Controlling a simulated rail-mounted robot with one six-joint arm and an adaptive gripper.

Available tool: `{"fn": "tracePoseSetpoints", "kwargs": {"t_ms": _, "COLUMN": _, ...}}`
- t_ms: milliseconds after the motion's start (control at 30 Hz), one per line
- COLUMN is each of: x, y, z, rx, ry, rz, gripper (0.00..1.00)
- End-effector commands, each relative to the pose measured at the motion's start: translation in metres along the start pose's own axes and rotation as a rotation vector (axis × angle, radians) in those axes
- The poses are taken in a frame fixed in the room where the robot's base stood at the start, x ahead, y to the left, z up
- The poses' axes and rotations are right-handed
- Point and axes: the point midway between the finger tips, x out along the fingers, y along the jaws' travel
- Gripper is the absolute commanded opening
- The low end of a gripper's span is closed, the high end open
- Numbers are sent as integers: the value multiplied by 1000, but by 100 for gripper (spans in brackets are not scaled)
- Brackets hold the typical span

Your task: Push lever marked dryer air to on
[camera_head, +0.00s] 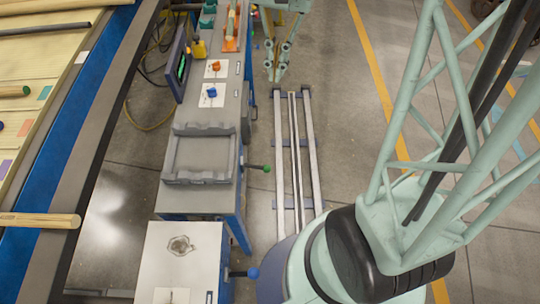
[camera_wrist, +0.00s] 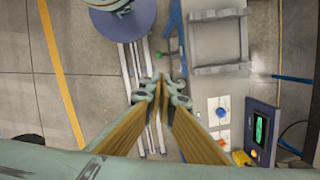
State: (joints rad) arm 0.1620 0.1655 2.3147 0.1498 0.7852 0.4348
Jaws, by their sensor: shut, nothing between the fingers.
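Several levers and knobs show, but I cannot read any label, so I cannot tell which is the dryer air lever. A green-knobbed lever (camera_head: 266,168) sticks out sideways from the bench; it also shows in the wrist view (camera_wrist: 159,54). A blue-knobbed lever (camera_head: 252,273) sticks out nearer the front. A blue knob (camera_head: 211,92) and an orange knob (camera_head: 216,66) stand on white plates on the bench top. My gripper (camera_head: 277,73) is shut and empty, above the floor rails beside the bench's far part. In the wrist view its fingertips (camera_wrist: 161,88) point toward the rails.
A grey tray-like frame (camera_head: 176,152) sits on the bench. A dark panel with a green screen (camera_head: 181,68) and a yellow object (camera_head: 199,49) stand at its far end. A blue-edged conveyor (camera_head: 70,140) with wood pieces lies left. Open floor (camera_head: 335,90) lies right of the rails.

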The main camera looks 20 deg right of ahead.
Motion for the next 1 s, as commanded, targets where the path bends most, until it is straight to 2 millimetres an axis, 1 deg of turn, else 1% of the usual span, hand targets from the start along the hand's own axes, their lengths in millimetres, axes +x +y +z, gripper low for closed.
{"fn": "tracePoseSetpoints", "kwargs": {"t_ms": 100, "x": 14, "y": -2, "z": -10, "rx": 41, "ry": -24, "rz": 8, "gripper": 0}}
{"fn": "tracePoseSetpoints", "kwargs": {"t_ms": 500, "x": 62, "y": -3, "z": -40, "rx": 179, "ry": -100, "rz": 36, "gripper": 0}}
{"fn": "tracePoseSetpoints", "kwargs": {"t_ms": 1000, "x": 130, "y": 1, "z": -69, "rx": 353, "ry": -191, "rz": 79, "gripper": 0}}
